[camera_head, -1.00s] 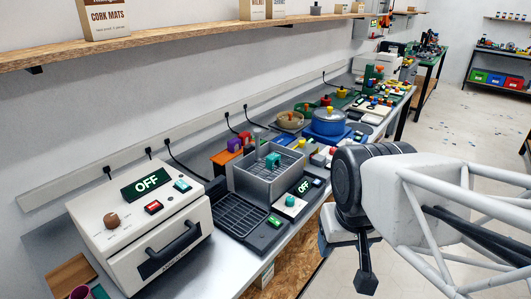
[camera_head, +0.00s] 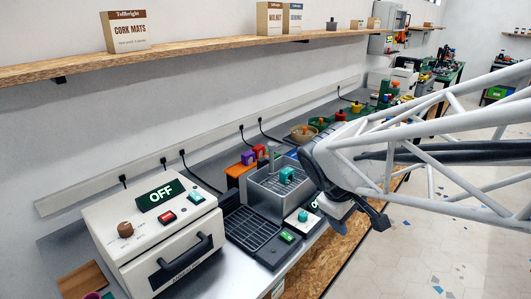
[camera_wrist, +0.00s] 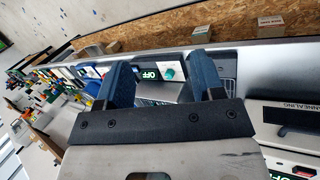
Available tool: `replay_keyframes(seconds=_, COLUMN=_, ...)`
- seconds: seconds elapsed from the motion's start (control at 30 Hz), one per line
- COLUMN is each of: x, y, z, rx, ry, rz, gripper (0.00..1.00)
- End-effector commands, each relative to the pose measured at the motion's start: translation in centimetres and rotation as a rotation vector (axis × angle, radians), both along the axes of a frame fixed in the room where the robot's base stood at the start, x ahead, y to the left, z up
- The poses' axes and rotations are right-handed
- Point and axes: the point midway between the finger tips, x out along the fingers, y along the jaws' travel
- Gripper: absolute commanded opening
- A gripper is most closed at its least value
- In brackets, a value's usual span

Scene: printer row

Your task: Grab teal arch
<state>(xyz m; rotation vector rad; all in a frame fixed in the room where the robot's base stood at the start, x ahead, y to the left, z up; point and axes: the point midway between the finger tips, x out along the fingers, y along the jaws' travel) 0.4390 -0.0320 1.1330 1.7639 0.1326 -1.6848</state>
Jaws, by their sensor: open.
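The teal arch (camera_head: 287,174) sits in the grey metal basin (camera_head: 262,201), on its grated floor, left of my arm. My gripper (camera_head: 357,213) is to the right of the basin and apart from the arch, at the front edge of the bench; my arm partly hides it in the head view. In the wrist view my gripper (camera_wrist: 162,72) is open, its two blue fingers spread with nothing held. I cannot make out the arch in the wrist view.
A white machine with an OFF display (camera_head: 161,194) stands left of a dark slotted tray (camera_head: 249,231). A white block with a teal knob (camera_head: 302,216) is in front of the basin. Orange and purple pieces (camera_head: 248,158) are behind it. A wooden shelf (camera_head: 200,55) runs above.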

Motion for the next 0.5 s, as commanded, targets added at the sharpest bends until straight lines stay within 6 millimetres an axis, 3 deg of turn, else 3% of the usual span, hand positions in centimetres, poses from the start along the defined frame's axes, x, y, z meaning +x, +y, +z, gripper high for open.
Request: replay_keyframes(seconds=0.5, x=13.7, y=1.2, z=-2.5, rx=-0.425, ry=0.209, rz=0.512, gripper=0.62)
